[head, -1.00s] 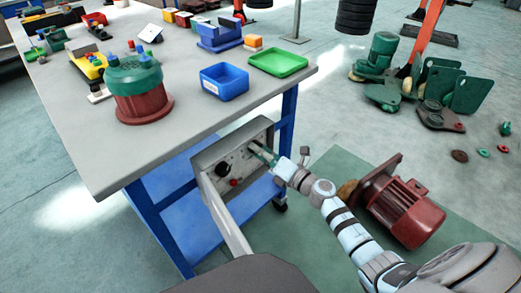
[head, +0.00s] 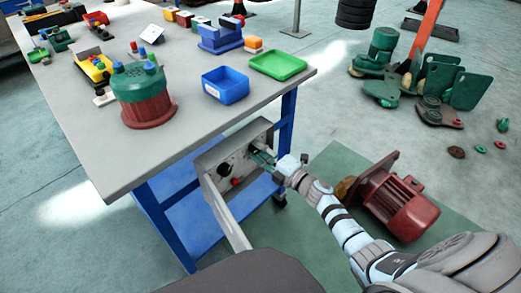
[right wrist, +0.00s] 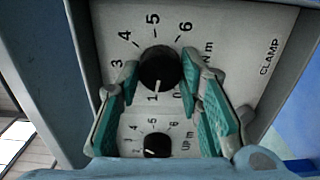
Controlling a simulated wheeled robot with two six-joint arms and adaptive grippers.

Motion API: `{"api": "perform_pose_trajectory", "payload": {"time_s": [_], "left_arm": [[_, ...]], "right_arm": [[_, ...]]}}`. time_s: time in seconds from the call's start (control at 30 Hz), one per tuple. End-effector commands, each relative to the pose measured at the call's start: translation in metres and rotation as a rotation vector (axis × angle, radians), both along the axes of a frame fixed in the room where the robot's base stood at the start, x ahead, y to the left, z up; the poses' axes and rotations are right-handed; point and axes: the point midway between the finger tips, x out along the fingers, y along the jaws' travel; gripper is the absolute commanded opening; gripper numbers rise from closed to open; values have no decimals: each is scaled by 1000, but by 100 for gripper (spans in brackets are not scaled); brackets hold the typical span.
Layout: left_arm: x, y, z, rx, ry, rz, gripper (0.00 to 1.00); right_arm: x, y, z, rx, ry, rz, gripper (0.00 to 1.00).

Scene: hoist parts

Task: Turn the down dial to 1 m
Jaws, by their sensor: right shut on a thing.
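The grey control box (head: 210,158) hangs at the table's side, below the top. In the right wrist view its panel shows a large black dial (right wrist: 158,68) with a scale up to 6. Its label is partly hidden by a finger; only "N m" shows. The dial's white mark points down, at about the 1. My right gripper (right wrist: 158,74) has its teal finger pads on both sides of this dial and is shut on it. It also shows at the panel in the head view (head: 262,157). A smaller dial marked "UP m" (right wrist: 157,146) sits below, between the fingers. My left gripper is out of view.
A "CLAMP" label (right wrist: 269,57) is to the right on the panel. The box's open door (head: 226,212) sticks out towards me. The blue table leg (head: 287,115) stands close behind the box. A red motor (head: 395,203) lies on the floor right of my arm.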

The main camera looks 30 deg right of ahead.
Motion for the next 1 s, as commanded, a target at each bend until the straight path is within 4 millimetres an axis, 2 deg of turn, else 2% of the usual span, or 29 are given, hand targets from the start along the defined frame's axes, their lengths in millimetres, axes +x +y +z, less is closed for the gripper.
{"api": "perform_pose_trajectory", "payload": {"time_s": [0.4, 0.43, 0.53, 0.87, 1.0], "left_arm": [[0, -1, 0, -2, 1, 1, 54], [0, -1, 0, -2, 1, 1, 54], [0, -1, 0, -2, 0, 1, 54], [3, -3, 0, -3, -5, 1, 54], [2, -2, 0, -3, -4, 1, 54]], "right_arm": [[0, 1, -1, 8, 4, 1, 5], [0, 1, -1, 8, 4, 1, 36], [0, 1, -1, 8, 4, 1, 52], [-2, -1, -1, 6, 3, 0, 54], [-21, -7, -2, 4, 6, 0, 54]]}}
